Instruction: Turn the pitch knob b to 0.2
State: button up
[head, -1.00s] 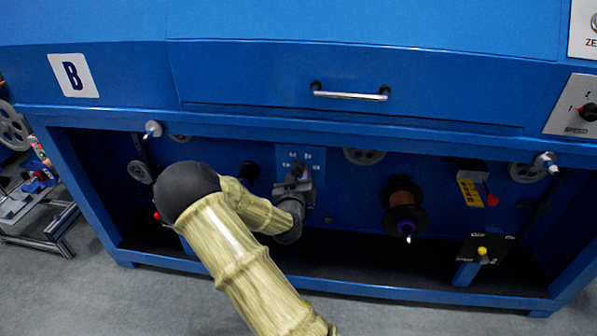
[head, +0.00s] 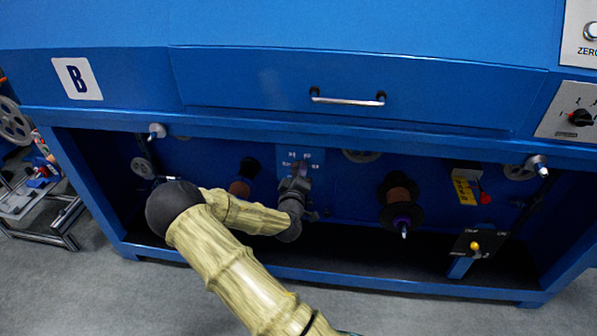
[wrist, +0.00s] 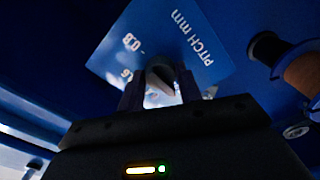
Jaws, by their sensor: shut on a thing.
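The pitch knob b, a dark rounded knob with a light face (wrist: 161,76), shows in the wrist view between my two fingers. It sits before a blue plate (wrist: 135,45) marked "PITCH mm", with "0.8" and a partly covered number. My gripper (wrist: 160,94) is shut on the knob; the knob's pointer setting cannot be read. In the head view my gripper (head: 297,182) is at the small blue plate (head: 313,156) under the drawer, and the knob is hidden behind it.
A brown spool (head: 400,196) is to the right of my gripper, and another spool (head: 241,187) is to its left. A yellow-knobbed lever (head: 475,246) stands at lower right. The drawer handle (head: 347,99) is above. Grey floor lies in front.

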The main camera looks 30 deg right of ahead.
jog(key=shift+a+f, duration=0.1)
dwell(0.3)
jog(key=o, duration=1)
jog(key=shift+s, duration=0.1)
jog(key=p+v, duration=0.3)
jog(key=v, duration=1.4)
jog(key=shift+p, duration=0.4)
jog(key=shift+a, duration=0.1)
